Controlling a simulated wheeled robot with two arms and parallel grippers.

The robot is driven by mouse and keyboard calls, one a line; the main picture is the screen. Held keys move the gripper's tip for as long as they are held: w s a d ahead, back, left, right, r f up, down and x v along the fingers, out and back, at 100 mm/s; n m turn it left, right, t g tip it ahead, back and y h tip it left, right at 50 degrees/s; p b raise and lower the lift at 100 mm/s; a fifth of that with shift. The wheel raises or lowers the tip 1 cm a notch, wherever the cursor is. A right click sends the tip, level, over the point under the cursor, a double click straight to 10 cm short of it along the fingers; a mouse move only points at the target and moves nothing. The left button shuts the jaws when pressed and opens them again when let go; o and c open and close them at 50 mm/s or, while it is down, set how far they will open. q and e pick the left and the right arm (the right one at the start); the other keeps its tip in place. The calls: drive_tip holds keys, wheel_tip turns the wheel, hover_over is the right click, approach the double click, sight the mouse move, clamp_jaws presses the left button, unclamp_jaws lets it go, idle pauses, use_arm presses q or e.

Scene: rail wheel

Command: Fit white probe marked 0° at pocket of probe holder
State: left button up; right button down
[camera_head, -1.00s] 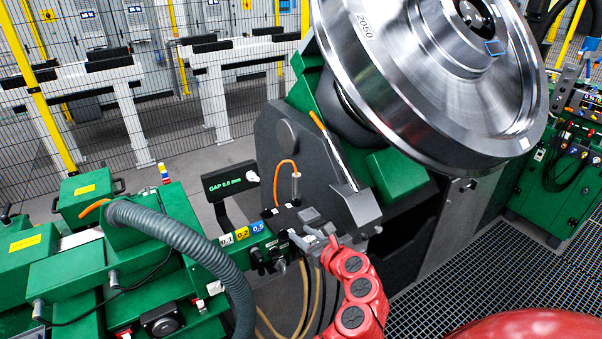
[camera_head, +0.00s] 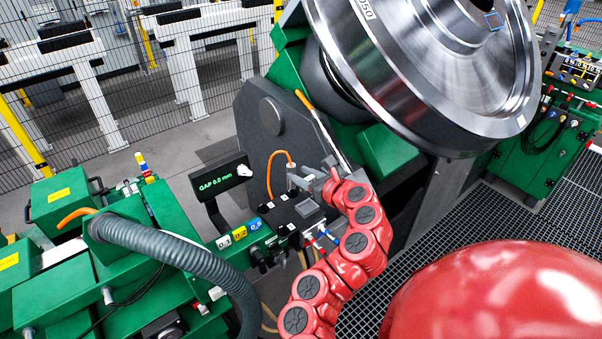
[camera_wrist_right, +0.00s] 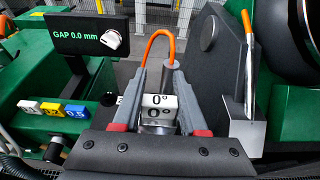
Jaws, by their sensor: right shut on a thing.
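The white probe marked 0° (camera_wrist_right: 157,101) is between the two fingers of my right gripper (camera_wrist_right: 160,82), which is shut on it. An orange cable (camera_wrist_right: 158,36) loops above the fingertips to a grey cylinder. In the head view my right gripper (camera_head: 310,178) is above a dark block (camera_head: 288,215), which may be the probe holder; the probe is hard to make out there. I cannot tell whether the probe sits in a pocket. My left gripper is not in view.
A display (camera_head: 222,182) reads GAP 0.0 mm. Yellow, white and blue number tags (camera_head: 240,233) are beside the dark block. The large steel wheel (camera_head: 440,70) and a rod with an orange end (camera_wrist_right: 248,65) are close on the right. A grey hose (camera_head: 180,250) arches at left.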

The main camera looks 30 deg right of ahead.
drive_tip(key=f, duration=0.1)
drive_tip(key=f+b, duration=0.1)
drive_tip(key=f, duration=0.1)
drive_tip(key=shift+w+b, duration=0.3)
drive_tip(key=shift+s+f+b, duration=0.15)
drive_tip(key=shift+f+b, duration=0.3)
drive_tip(key=shift+f, duration=0.65)
idle(0.8)
drive_tip(key=shift+f+b, duration=0.8)
drive_tip(key=shift+f, duration=0.35)
